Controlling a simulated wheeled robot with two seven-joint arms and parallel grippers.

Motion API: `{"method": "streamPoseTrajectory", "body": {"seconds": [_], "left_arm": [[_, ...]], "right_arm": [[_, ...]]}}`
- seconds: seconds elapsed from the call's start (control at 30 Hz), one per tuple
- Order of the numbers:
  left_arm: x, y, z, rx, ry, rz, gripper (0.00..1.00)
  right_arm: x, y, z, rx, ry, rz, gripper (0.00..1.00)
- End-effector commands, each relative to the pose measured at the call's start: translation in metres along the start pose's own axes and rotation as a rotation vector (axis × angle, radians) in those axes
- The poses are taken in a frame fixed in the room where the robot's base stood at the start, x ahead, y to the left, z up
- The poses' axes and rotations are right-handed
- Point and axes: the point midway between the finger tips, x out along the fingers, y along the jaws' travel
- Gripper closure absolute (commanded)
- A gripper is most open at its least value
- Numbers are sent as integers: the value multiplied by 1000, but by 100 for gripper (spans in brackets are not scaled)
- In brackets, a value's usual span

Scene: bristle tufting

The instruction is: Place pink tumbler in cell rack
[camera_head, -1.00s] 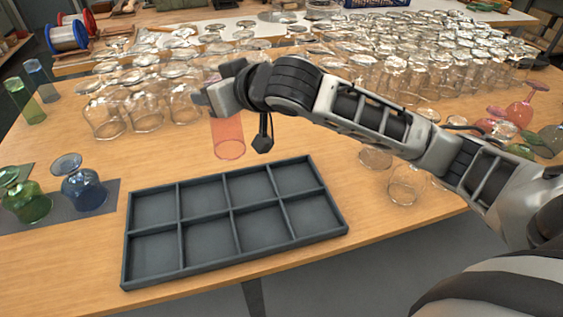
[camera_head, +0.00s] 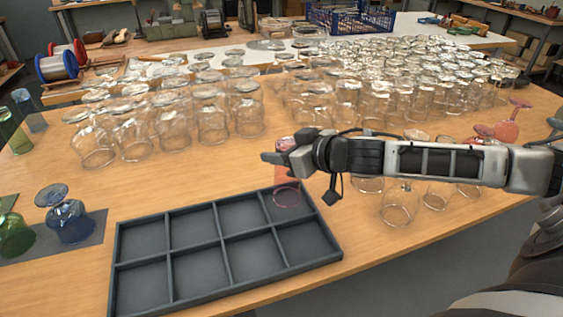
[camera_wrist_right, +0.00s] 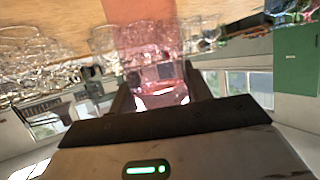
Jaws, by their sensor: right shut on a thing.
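The pink tumbler (camera_head: 286,194) is a clear pink glass held roughly upright. My right gripper (camera_head: 284,157) is shut on its upper part; the wrist view also shows the tumbler (camera_wrist_right: 150,45) between the fingers. The dark grey cell rack (camera_head: 222,246) lies on the table with its cells in two rows, and all show empty. In the head view the tumbler's lower end overlaps the back edge and back right cell of the rack. I cannot tell how high it is above the cell floor. My left gripper is out of view.
Clear glasses (camera_head: 210,117) crowd the table behind the rack, and a few clear ones (camera_head: 398,205) stand to its right under my arm. Blue (camera_head: 70,222) and green (camera_head: 15,238) goblets stand on a dark mat at left. Red glasses (camera_head: 508,128) are at far right.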

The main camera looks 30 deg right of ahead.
Motion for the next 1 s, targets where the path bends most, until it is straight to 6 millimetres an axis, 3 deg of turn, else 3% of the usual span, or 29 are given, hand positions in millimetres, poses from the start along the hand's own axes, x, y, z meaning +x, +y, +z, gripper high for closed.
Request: {"method": "streamPoseTrajectory", "body": {"seconds": [0.17,0.53,0.57,0.63,1.0], "left_arm": [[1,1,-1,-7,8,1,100],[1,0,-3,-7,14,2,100],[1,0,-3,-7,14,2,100],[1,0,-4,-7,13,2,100],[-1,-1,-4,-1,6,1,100]], "right_arm": [[10,-1,22,2,2,-1,84],[12,-1,26,2,2,-1,84],[12,-1,28,3,0,0,49],[12,-1,27,2,0,0,30],[10,-2,22,2,-1,-2,30]]}}
